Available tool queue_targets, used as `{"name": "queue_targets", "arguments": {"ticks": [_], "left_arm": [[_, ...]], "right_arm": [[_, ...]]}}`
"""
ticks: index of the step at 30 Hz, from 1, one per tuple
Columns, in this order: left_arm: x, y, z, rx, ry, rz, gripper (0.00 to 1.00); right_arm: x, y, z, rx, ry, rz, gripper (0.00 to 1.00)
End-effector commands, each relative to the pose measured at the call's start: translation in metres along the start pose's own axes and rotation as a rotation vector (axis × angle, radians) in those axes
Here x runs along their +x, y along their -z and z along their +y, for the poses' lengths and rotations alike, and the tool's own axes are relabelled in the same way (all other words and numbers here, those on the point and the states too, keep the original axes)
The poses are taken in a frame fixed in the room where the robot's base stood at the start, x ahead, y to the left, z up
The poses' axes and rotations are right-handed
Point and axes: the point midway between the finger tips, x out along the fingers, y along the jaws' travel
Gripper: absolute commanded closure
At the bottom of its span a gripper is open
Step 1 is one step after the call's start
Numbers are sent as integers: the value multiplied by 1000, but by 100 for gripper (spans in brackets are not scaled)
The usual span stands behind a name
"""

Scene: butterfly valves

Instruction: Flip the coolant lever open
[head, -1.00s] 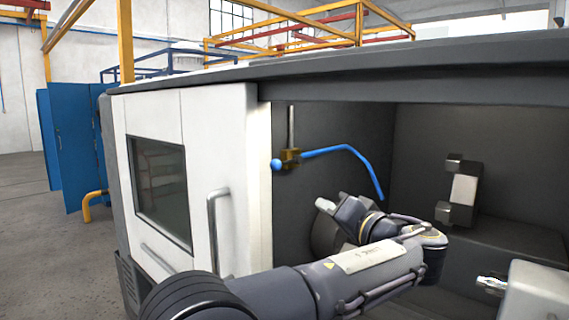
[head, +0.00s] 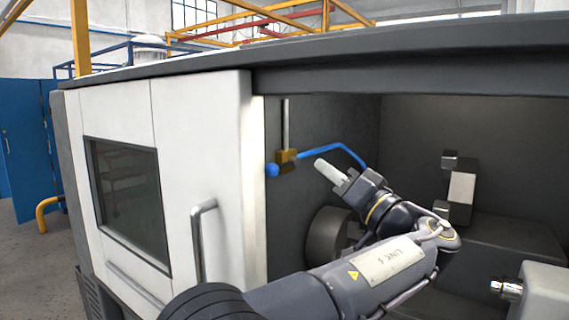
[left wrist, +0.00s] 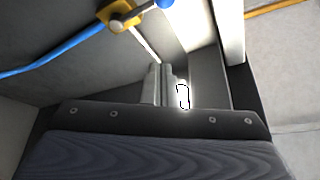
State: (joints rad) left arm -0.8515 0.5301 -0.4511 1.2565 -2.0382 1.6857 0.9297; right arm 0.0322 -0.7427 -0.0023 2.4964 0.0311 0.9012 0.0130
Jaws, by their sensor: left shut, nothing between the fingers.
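The coolant valve has a brass body (head: 287,157) on a thin vertical pipe inside the machine's opening. A blue ball (head: 272,170) sits at its lower left, and a curved blue line (head: 346,149) runs off to its right. I cannot tell for sure which blue part is the lever. My left gripper (head: 322,166) is shut and empty, to the right of the brass body, its fingers pointing up and left. In the left wrist view the brass body (left wrist: 121,14) and blue ball (left wrist: 165,3) are at the top, apart from the fingers (left wrist: 166,85). My right gripper is out of view.
The white machine door (head: 190,180) with a handle (head: 198,240) stands left of the opening. A round dark chuck (head: 327,235) lies behind my forearm. A grey block with a light face (head: 461,187) is at the right. The dark top edge (head: 400,65) overhangs the opening.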

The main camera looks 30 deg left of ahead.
Motion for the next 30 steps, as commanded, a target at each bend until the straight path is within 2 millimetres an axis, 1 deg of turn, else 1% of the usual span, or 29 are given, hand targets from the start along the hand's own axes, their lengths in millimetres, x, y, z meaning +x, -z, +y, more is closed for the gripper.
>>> {"name": "queue_targets", "arguments": {"ticks": [4,8,15,19,21,24,27,30], "left_arm": [[8,0,-1,1,2,-3,100],[27,1,-2,2,3,-5,100],[79,2,-3,2,3,-5,100],[106,1,-2,2,3,-4,100],[98,-12,0,5,-3,-1,100],[93,-24,0,3,-3,-1,100],[90,-33,0,2,-1,-2,100],[88,-37,0,2,-1,-1,100]], "right_arm": [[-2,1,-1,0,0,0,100],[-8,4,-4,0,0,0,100],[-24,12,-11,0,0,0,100],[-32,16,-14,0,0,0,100],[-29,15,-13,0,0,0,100],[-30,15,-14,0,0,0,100],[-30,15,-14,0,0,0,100],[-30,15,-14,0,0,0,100]]}}
